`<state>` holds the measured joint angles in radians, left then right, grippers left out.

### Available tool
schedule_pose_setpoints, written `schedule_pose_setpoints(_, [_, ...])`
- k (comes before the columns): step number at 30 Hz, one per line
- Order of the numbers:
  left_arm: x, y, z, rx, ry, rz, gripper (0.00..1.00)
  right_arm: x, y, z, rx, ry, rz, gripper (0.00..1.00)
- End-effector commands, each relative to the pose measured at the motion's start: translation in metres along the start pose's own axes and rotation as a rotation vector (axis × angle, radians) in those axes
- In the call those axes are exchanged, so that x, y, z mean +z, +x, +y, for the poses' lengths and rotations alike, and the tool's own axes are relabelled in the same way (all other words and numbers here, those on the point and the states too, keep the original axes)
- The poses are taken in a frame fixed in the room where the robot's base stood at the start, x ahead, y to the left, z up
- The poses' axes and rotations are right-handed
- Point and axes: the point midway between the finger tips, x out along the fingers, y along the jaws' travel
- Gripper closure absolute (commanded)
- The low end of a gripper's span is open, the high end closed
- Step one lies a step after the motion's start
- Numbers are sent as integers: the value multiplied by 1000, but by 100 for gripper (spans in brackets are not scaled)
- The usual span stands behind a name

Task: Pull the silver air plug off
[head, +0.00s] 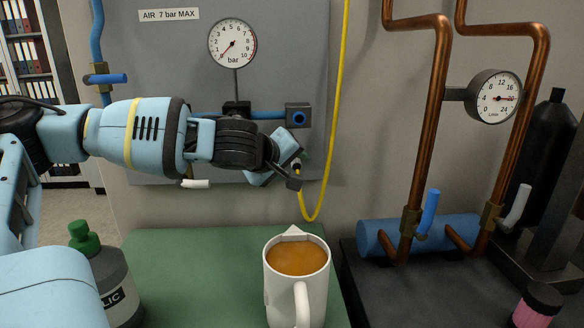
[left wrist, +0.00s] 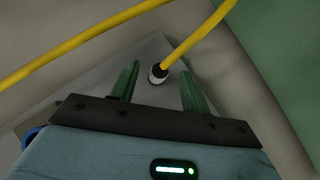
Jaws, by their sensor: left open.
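The silver air plug (left wrist: 157,76) shows in the left wrist view as a small silver collar with a black end, joined to the yellow hose (left wrist: 200,35). It lies between the two green fingers of my open left gripper (left wrist: 159,72), with a gap on both sides. What the plug's far end sits in is hidden. In the head view my left gripper (head: 291,172) is in front of the grey panel (head: 290,60), at the upper end of the hose's lower loop (head: 310,215). The plug is mostly hidden there. My right gripper is not in view.
A grey block with a blue ring (head: 298,117) is just above the gripper. A gauge (head: 232,43) hangs on the panel. A mug of brown drink (head: 297,285) and a green-capped bottle (head: 105,285) stand below. Copper pipes (head: 430,120) rise at right.

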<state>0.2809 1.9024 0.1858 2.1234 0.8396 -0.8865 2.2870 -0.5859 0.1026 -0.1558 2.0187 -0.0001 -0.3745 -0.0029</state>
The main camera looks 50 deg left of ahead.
Motion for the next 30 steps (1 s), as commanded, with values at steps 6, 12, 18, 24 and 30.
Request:
schedule_pose_setpoints(6, [0, 1, 0, 0, 0, 0, 53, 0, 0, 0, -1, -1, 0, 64])
schedule_pose_setpoints(12, [0, 0, 0, 0, 0, 0, 72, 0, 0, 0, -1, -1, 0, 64])
schedule_pose_setpoints(18, [0, 0, 0, 0, 0, 0, 98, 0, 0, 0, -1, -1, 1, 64])
schedule_pose_setpoints(24, [0, 0, 0, 0, 0, 0, 100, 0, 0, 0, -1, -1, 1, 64])
schedule_pose_setpoints(30, [0, 0, 0, 0, 0, 0, 100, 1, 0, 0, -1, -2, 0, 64])
